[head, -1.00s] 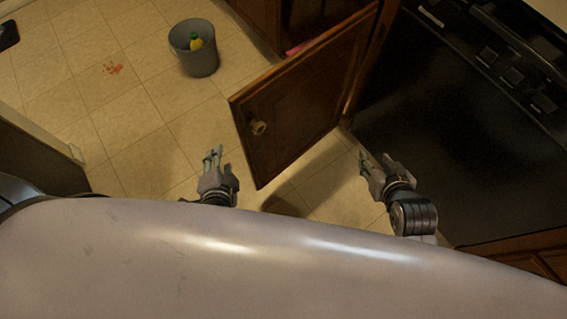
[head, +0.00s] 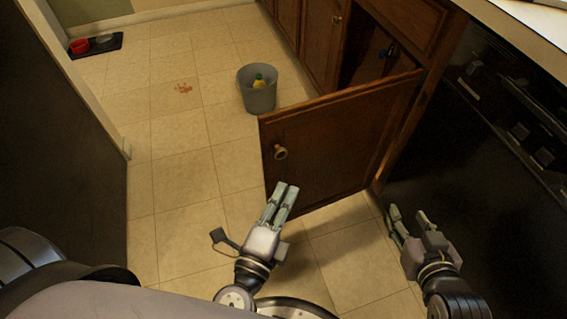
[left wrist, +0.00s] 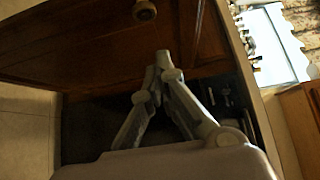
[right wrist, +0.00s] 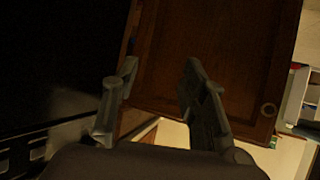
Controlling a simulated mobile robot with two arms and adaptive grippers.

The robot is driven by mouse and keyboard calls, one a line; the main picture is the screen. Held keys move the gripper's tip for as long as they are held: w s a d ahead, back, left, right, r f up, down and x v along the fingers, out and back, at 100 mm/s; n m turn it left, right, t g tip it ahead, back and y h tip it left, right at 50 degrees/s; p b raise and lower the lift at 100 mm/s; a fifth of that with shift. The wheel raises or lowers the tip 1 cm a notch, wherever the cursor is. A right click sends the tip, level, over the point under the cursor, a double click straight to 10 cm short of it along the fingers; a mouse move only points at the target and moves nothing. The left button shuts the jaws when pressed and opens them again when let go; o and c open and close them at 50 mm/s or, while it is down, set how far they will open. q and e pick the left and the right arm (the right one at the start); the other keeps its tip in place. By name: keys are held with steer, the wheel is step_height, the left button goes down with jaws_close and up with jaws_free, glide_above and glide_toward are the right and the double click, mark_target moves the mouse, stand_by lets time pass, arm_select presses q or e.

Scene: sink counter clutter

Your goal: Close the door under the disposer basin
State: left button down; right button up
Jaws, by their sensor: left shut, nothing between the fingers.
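The wooden cabinet door (head: 335,150) stands swung wide open from the cabinet, with a round knob (head: 280,152) near its free edge. The door also fills the upper part of the left wrist view (left wrist: 90,45) and the middle of the right wrist view (right wrist: 205,50). My left gripper (head: 285,192) is shut and empty, just in front of the door's lower free corner; I cannot tell whether it touches. My right gripper (head: 408,216) is open and empty, right of the door near the black appliance. The basin is not in view.
A grey bin (head: 258,92) with a yellow bottle (head: 259,80) in it stands on the floor beyond the door. A black appliance (head: 480,160) borders the right side. A dark mat (head: 95,45) with bowls lies far left.

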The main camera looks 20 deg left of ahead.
arm_select(q)
steer(key=w+a+p, duration=0.2)
steer(key=w, duration=0.5)
steer(key=shift+a, duration=0.15)
arm_select(e)
steer(key=s+d+f+g, duration=0.1)
steer(key=s+f+g, duration=0.2)
steer(key=s, duration=0.2)
steer(key=s+d+f+g+h, duration=0.1)
steer(key=s+d+f+g, duration=0.1)
steer(key=s+f+g, duration=0.1)
steer(key=shift+s+d+f+h, duration=0.15)
steer(key=shift+s+d+h, duration=0.15)
steer(key=shift+s, duration=0.55)
